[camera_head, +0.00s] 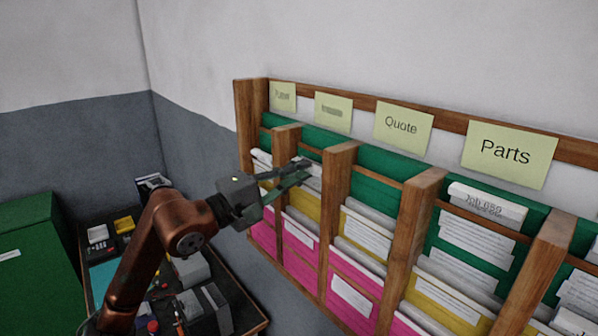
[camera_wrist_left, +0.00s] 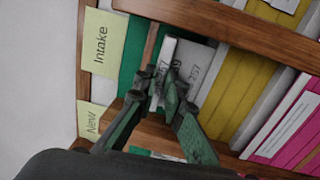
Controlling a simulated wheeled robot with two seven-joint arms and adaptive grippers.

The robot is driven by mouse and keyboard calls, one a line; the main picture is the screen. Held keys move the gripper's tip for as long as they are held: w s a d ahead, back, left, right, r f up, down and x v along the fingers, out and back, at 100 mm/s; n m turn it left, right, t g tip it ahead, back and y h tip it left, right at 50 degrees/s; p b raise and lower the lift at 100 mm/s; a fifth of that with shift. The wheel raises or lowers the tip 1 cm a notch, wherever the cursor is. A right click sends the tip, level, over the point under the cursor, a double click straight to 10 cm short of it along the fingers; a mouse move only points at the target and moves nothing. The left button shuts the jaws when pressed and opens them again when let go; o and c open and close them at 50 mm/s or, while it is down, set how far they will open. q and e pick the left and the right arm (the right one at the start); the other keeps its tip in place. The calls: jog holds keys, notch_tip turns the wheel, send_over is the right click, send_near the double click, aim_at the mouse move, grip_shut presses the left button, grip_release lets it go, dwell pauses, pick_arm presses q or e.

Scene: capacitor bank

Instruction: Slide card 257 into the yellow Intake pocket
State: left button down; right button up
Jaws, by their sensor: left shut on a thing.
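Card 257 (camera_wrist_left: 193,72) is a white card with its number printed near the edge, in the Intake column of the wall rack. It also shows in the head view as a small white patch (camera_head: 313,170). My left gripper (camera_wrist_left: 165,90) is shut on the card near its edge; it also shows in the head view (camera_head: 303,167). The yellow Intake pocket (camera_wrist_left: 243,82) lies just below the card, and in the head view (camera_head: 304,203) it is partly behind the gripper. I cannot tell whether the card's lower edge is inside it. My right gripper is not in view.
Wooden dividers (camera_head: 338,190) stand out between the columns, close to my left gripper. Pink pockets (camera_head: 301,240) sit lower. A dark bench (camera_head: 238,300) with small parts and a green cabinet (camera_head: 35,270) stand left.

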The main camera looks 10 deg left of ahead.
pick_arm(q)
notch_tip(320, 180, down, 2)
jog(key=shift+f+b, duration=0.15)
jog(key=shift+b, duration=0.75)
jog(key=c, duration=1.9)
grip_release()
jog(key=shift+c, duration=0.2)
